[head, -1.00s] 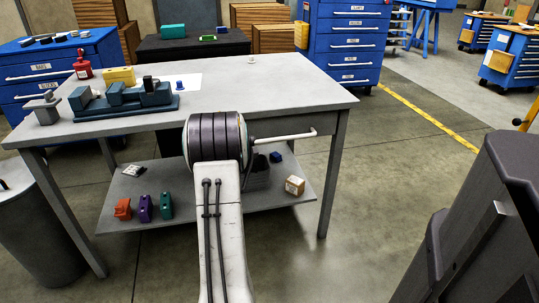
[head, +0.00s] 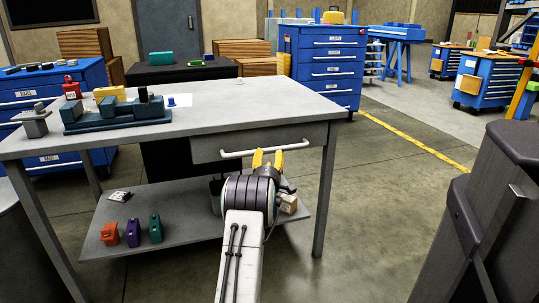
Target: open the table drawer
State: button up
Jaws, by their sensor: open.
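The table drawer (head: 210,149) is a grey front under the right half of the grey table's top (head: 230,97), and it looks shut. A white bar handle (head: 240,153) runs across it.
On the table stand a blue-green vise (head: 115,118), a yellow block (head: 108,94) and a red bottle (head: 71,88). The lower shelf (head: 185,229) holds orange, purple and green pieces. Blue cabinets (head: 325,60) stand behind.

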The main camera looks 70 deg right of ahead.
aim_at(270, 150)
jog(key=shift+b+x, duration=1.5)
jog(key=shift+x, duration=1.2)
jog(key=shift+c, duration=0.4)
grip_shut()
